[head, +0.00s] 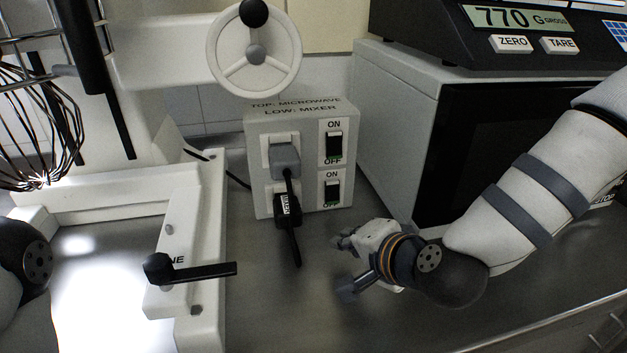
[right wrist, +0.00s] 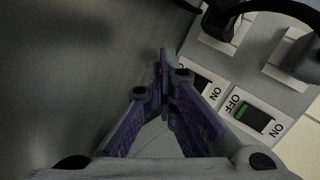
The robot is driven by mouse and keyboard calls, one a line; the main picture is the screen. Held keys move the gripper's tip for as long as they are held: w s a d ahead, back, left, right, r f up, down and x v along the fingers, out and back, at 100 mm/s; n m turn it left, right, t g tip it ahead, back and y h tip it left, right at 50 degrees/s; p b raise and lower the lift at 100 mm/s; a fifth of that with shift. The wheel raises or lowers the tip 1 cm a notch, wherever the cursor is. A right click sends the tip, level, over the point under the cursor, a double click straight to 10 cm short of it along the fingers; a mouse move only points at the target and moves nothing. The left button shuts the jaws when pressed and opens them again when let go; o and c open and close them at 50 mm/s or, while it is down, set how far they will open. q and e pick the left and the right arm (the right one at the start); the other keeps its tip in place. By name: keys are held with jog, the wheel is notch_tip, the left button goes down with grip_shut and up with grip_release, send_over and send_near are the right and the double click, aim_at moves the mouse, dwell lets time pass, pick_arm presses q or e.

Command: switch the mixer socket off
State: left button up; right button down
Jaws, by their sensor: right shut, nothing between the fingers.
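The socket box (head: 258,160) stands on the counter, labelled top microwave, low mixer. Its lower switch (head: 332,192) is the mixer's, beside the black plug (head: 287,207). My right gripper (head: 347,265) is shut and empty, low in front of the box, right of the black plug. It also shows in the right wrist view (right wrist: 166,75). My left gripper is out of view.
The microwave switch (head: 334,145) is just above, near the grey plug (head: 285,160). A microwave (head: 395,110) with a scale (head: 450,35) on top stands right. The mixer (head: 205,230) with its lever (head: 200,271) stands left. The counter before the box is clear.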

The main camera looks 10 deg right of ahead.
aim_at(332, 192)
jog(key=shift+w, duration=0.15)
jog(key=shift+s+r, duration=0.1)
jog(key=shift+s, duration=0.25)
jog(key=shift+w+f, duration=0.25)
jog(key=shift+w, duration=0.15)
jog(key=w+b, duration=0.1)
jog(key=w, duration=0.3)
jog(key=w+f+b, duration=0.1)
jog(key=w, duration=0.2)
jog(key=shift+a+b, duration=0.1)
jog(key=shift+b, duration=0.2)
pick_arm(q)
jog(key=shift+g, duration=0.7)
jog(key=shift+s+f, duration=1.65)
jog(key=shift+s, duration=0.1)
pick_arm(e)
jog(key=shift+w+r, duration=0.1)
jog(key=shift+w, duration=0.45)
jog(key=shift+w, duration=0.1)
jog(key=shift+w, duration=0.35)
jog(key=shift+w, duration=0.3)
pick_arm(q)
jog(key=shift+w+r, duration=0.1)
pick_arm(e)
jog(key=shift+s, duration=0.1)
